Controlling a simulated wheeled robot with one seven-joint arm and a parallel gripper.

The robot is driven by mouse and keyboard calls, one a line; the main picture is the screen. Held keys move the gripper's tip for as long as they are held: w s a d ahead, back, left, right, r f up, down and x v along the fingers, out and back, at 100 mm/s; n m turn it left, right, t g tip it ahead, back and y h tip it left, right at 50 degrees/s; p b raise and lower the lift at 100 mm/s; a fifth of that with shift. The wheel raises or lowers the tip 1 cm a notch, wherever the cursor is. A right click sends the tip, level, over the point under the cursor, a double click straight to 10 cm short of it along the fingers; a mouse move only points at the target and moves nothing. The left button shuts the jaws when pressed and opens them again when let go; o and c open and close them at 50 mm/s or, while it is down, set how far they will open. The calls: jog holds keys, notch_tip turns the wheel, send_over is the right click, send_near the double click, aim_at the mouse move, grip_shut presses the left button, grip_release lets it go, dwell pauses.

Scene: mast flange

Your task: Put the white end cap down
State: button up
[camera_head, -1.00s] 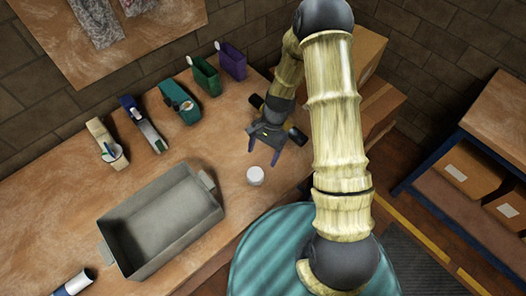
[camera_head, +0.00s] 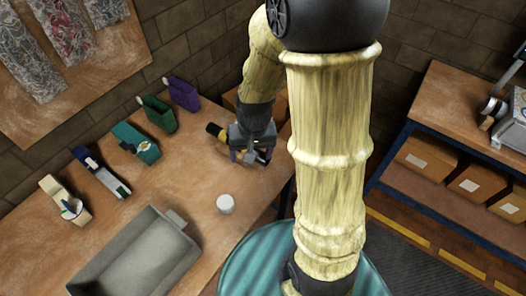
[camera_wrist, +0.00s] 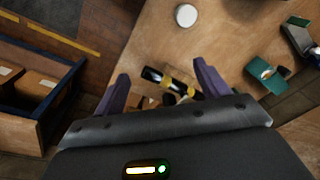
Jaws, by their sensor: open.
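The white end cap (camera_head: 225,204) stands on the brown workbench (camera_head: 215,170), to the right of the grey tray. It also shows at the top of the wrist view (camera_wrist: 186,15). My gripper (camera_head: 248,160) is apart from the cap, beyond it and to its right in the head view. In the wrist view my gripper (camera_wrist: 163,78) has its two purple fingers spread wide, with nothing held. A black and yellow cylindrical object (camera_wrist: 180,84) shows between and beyond the fingers. My wrist hides part of that object in the head view.
A grey tray (camera_head: 180,228) stands at the front of the bench. Purple (camera_head: 183,93), green (camera_head: 158,113) and teal (camera_head: 135,142) holders and other items line the back. A shelf with cardboard boxes (camera_head: 427,158) stands at right. Bench around the cap is clear.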

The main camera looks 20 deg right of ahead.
jog(key=s+d+r+n+t, duration=0.1)
jog(key=s+r+n, duration=0.1)
jog(key=s+r, duration=0.2)
jog(key=shift+s+d+r+t+h, duration=0.15)
jog(key=shift+d+r+t+h, duration=0.15)
jog(key=shift+d+r+t, duration=0.1)
